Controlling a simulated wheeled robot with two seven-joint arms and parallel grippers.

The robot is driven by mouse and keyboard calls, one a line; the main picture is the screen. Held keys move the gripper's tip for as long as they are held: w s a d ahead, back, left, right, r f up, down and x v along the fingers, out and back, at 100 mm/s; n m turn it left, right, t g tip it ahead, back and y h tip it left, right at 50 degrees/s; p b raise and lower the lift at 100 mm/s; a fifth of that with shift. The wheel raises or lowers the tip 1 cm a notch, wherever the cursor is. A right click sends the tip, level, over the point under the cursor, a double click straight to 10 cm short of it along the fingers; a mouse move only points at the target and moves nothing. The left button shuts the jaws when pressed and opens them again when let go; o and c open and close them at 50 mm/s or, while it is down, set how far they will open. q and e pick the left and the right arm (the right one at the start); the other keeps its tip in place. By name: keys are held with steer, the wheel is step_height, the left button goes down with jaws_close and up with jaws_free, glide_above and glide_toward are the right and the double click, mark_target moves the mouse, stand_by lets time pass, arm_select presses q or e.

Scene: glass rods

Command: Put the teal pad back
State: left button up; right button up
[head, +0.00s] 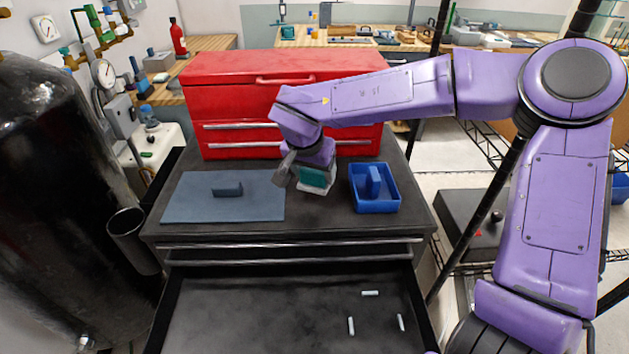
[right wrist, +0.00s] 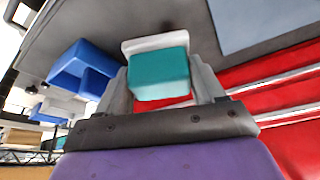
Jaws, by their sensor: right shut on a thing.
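My right gripper (head: 305,177) is shut on the teal pad (head: 314,176), over the dark cabinet top between the mat and the blue tray. In the right wrist view, the teal pad (right wrist: 160,75) sits between the two fingers, with a pale grey-white piece (right wrist: 158,43) along its far side. I cannot tell whether that piece is part of the pad, or whether the pad touches the cabinet top. The left gripper is not in view.
A blue tray (head: 383,207) holding a blue block (head: 373,181) stands to the right. A blue-grey mat (head: 200,207) with a dark block (head: 227,188) lies left. A red toolbox (head: 225,85) stands behind. The open drawer (head: 270,310) in front holds three pale rods.

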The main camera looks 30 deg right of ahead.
mark_target(317, 181)
steer(key=shift+w+d+f, duration=0.15)
steer(key=shift+d+f, duration=0.1)
steer(key=shift+f, duration=0.05)
steer(key=f, duration=0.2)
steer(key=shift+s+d+f, duration=0.15)
steer(key=shift+s+f, duration=0.05)
steer(key=shift+f, duration=0.1)
steer(key=shift+w+f, duration=0.3)
steer(key=shift+f, duration=0.15)
steer(key=shift+s, duration=0.1)
steer(key=o, duration=0.9)
steer(key=shift+f, duration=0.15)
steer(key=shift+o, duration=0.2)
steer(key=v, duration=1.2)
steer(key=shift+r+p, duration=0.25)
steer(key=shift+p, duration=0.05)
